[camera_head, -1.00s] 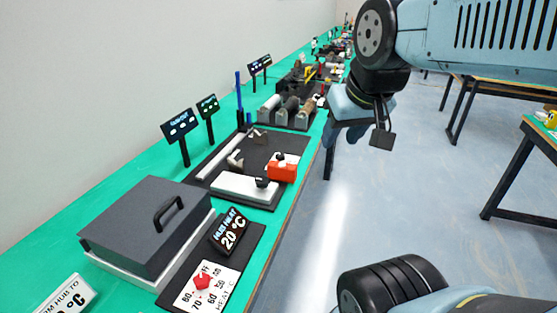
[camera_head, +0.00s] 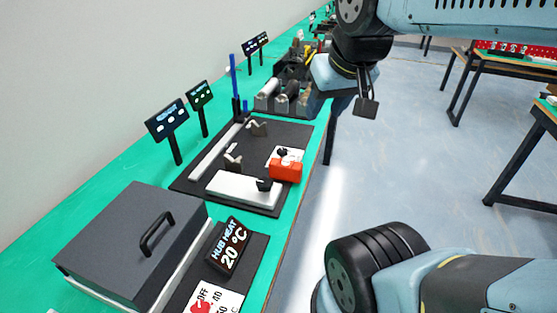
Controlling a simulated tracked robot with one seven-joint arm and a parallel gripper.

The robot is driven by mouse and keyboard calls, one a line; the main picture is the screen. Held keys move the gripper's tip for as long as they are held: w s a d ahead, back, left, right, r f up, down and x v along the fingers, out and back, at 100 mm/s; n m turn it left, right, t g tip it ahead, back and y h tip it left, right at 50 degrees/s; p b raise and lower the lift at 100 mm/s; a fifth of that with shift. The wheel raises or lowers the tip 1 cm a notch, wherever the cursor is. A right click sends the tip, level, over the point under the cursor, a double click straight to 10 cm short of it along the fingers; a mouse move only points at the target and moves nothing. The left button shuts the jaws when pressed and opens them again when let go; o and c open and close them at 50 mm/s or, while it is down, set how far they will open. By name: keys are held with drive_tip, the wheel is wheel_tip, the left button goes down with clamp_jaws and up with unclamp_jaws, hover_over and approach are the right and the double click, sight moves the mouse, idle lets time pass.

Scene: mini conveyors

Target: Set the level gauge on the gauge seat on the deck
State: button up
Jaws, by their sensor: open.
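The dark deck (camera_head: 212,170) lies on the green bench, left of centre. A red-orange block (camera_head: 286,172) with a small black knob stands at its right edge, against a white square plate. It may be the level gauge, but I cannot tell for sure. A long white block (camera_head: 240,187) with a black knob lies in front of it. I cannot tell which part is the gauge seat.
A grey lidded box (camera_head: 130,240) with a handle and a heat display (camera_head: 229,246) stand at the near left. Two small screens (camera_head: 170,120) on posts and blue uprights (camera_head: 234,78) rise behind the deck. Grey cylinders (camera_head: 283,98) stand beyond.

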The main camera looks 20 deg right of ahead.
drive_tip(key=shift+o, duration=1.3)
drive_tip(key=shift+w+a, duration=0.1)
drive_tip(key=shift+o, duration=0.7)
drive_tip(key=shift+w, duration=0.3)
drive_tip(key=shift+o, duration=0.6)
drive_tip(key=w+a+f+n+g+h, duration=0.1)
drive_tip(key=w+f+n+g, duration=0.3)
drive_tip(key=w, duration=0.8)
wheel_tip(320, 180, down, 2)
drive_tip(key=shift+a+f+n+g, duration=0.1)
drive_tip(key=shift+a+n+g, duration=0.25)
drive_tip(key=shift+n, duration=0.55)
drive_tip(key=n+g+h, duration=0.3)
drive_tip(key=n+g, duration=0.1)
drive_tip(key=n, duration=0.1)
approach(285, 162)
drive_tip(key=x, duration=1.2)
drive_tip(key=shift+f, duration=0.3)
